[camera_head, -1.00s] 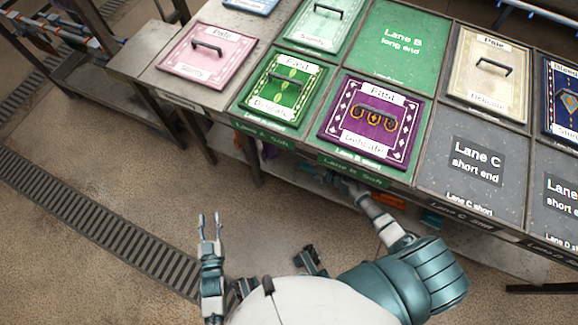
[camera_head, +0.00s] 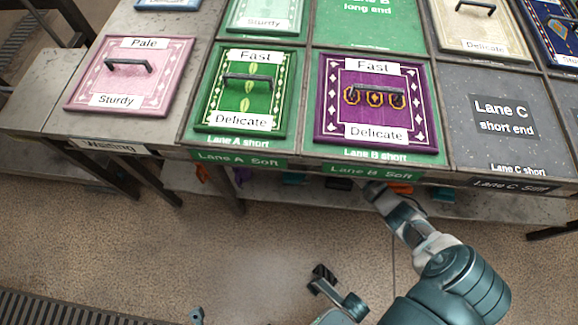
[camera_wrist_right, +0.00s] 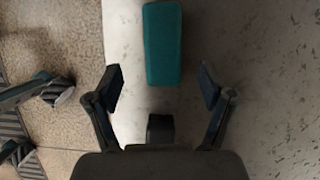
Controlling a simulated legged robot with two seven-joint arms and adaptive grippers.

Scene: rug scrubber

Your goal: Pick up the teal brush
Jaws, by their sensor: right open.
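The teal brush (camera_wrist_right: 162,45) shows as a teal block on a pale grey speckled surface in the right wrist view. It lies ahead of my open right gripper (camera_wrist_right: 160,82), slightly beyond the fingertips and roughly centred between them, apart from both. A small dark block (camera_wrist_right: 160,128) is between the fingers near the palm; I cannot tell what it is. In the head view my right arm reaches under the table's front edge, which hides the fingers (camera_head: 376,189).
A low shelf (camera_head: 275,190) under the table holds teal, purple and orange items, partly hidden. The table edge (camera_head: 475,182) overhangs it. Handled pink (camera_head: 85,88), green (camera_head: 215,105) and purple (camera_head: 325,120) panels lie on top. The floor in front is open.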

